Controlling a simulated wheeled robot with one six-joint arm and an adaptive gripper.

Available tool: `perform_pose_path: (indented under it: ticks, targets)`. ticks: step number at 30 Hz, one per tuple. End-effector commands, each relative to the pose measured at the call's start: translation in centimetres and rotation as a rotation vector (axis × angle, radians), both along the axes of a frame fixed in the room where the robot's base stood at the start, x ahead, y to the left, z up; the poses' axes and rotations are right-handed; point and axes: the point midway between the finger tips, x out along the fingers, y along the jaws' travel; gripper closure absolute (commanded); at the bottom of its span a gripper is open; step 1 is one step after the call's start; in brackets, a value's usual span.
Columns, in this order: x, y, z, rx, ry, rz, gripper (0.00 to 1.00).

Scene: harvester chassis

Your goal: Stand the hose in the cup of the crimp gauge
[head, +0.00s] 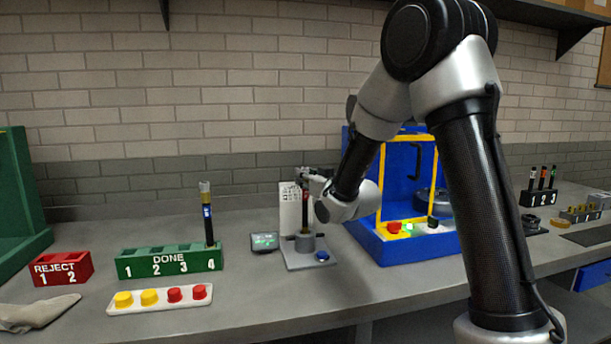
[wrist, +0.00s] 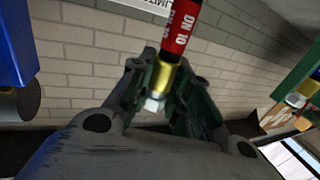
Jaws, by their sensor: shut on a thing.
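The hose is dark with a red label; in the head view it is upright (head: 305,212). In the wrist view its red band (wrist: 181,27) reads DN 10, above a brass ferrule and a pale metal tip. My gripper (head: 306,174) is shut on the hose at its upper end; the green-lined fingers (wrist: 170,90) close around the ferrule in the wrist view. The crimp gauge (head: 318,260) is a grey base with a round cup (head: 306,242) directly below the hose. The hose's lower end meets the cup rim in the picture; I cannot tell how deep it sits.
A green DONE rack (head: 168,262) holds a blue-labelled hose (head: 207,222) in slot 4. A red REJECT rack (head: 62,269) and a cap tray (head: 160,299) are at left. A small display (head: 264,242) and white card (head: 289,205) flank the gauge. A blue machine (head: 390,250) stands right.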

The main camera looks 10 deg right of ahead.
Motion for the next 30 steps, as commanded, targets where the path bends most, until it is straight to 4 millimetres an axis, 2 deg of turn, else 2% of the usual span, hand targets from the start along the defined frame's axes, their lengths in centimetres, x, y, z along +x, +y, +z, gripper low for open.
perform_pose_path:
  ticks: [15, 30]
  targets:
    - [0.0, 0.0, -1.7, 0.001, 0.000, 0.000, 1.00]
    - [0.0, 0.0, -1.9, 0.000, 0.000, 0.000, 1.00]
